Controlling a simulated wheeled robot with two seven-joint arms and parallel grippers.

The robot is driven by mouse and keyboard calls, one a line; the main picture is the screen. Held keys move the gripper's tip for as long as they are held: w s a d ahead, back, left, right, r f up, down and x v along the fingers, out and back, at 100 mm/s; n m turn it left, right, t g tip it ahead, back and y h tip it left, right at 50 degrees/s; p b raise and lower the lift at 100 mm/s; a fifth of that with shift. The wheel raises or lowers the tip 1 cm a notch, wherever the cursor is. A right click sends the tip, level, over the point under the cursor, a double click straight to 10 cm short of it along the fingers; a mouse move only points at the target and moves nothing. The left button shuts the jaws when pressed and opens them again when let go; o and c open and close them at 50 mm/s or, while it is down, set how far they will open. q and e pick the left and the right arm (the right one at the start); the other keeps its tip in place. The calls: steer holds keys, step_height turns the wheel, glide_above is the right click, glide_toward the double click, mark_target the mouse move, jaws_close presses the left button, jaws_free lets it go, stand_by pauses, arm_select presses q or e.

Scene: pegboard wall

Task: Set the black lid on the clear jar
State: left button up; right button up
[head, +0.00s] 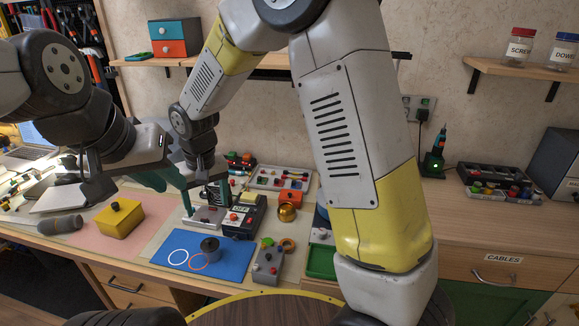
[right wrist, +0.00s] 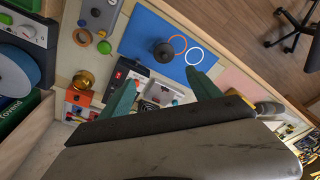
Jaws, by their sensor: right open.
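A dark round piece with a knob (head: 210,246), which looks like the black lid, is on the blue mat (head: 234,262), by the orange ring. It shows in the right wrist view (right wrist: 164,53) from above. I cannot tell whether a clear jar is under it; no other clear jar shows on the bench. My right gripper (head: 206,208) is open and empty, behind the mat over a small device; its fingers (right wrist: 162,92) are apart in the right wrist view. My left gripper (head: 148,181) is at the left above the bench; its opening is hidden.
A yellow box with a black knob (head: 120,219) stands left of the mat. A black control box (head: 244,217), a brass pot (head: 287,212) and a grey button box (head: 267,262) stand to the right. Labelled jars (head: 519,48) stand on the right shelf. The mat's front is clear.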

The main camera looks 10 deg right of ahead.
steer(key=s+d+r+m+t+y, duration=0.15)
steer(key=s+d+r, duration=0.25)
steer(key=d+r, duration=0.5)
steer(key=s+d+r+m+t, duration=0.15)
steer(key=s+d+r, duration=0.25)
steer(key=d+r, duration=0.5)
steer(key=s+d+m+t, duration=0.1)
steer(key=s+d, duration=0.6)
steer(key=d, duration=0.1)
steer(key=shift+s+d+t, duration=0.2)
steer(key=shift+s+t, duration=0.1)
steer(key=shift+s, duration=0.1)
